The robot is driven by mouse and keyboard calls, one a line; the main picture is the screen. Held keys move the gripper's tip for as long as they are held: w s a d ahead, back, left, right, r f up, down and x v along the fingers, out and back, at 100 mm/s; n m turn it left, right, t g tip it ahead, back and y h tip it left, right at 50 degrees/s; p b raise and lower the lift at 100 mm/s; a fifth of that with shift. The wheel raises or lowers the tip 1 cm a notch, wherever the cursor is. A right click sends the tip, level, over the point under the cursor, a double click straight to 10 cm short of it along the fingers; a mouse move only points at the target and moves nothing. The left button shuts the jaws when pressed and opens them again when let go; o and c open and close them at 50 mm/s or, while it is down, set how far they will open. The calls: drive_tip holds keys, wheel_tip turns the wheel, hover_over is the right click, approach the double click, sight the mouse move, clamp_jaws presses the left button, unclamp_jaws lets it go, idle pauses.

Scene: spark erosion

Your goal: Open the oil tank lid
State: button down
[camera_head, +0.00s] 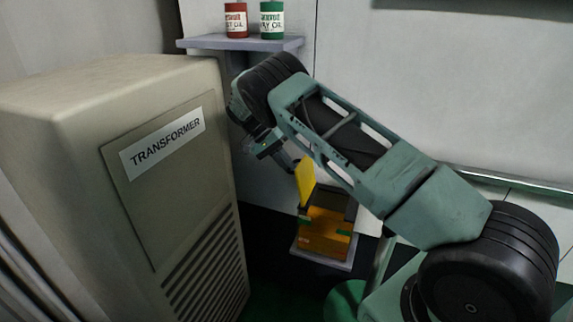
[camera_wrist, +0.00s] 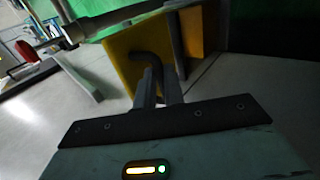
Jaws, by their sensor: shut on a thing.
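The oil tank (camera_head: 325,240) is a low orange-yellow box on a pale base, between the transformer and my arm. Its yellow lid (camera_head: 305,182) stands steeply raised at the tank's left side. My gripper (camera_head: 291,162) is at the upper left of the lid, partly dark and small there. In the wrist view the yellow lid (camera_wrist: 125,45) fills the upper middle, with a dark bent handle (camera_wrist: 143,58) on it. The gripper's fingers (camera_wrist: 158,88) are shut on this handle. The exact contact at the fingertips is partly hidden.
A large beige transformer cabinet (camera_head: 165,170) stands close on the left of my gripper. A small shelf (camera_head: 240,43) above holds a red can (camera_head: 236,20) and a green can (camera_head: 271,20). A pale wall panel (camera_head: 440,90) is behind my arm.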

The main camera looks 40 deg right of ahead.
drive_tip(key=shift+w+a+f, duration=0.2)
drive_tip(key=shift+a+f, duration=0.25)
drive_tip(key=shift+f, duration=0.3)
drive_tip(key=c, duration=1.7)
unclamp_jaws()
drive_tip(key=shift+o, duration=1.1)
drive_tip(key=shift+w+f, duration=0.15)
drive_tip(key=shift+w, duration=0.1)
drive_tip(key=shift+r, duration=0.25)
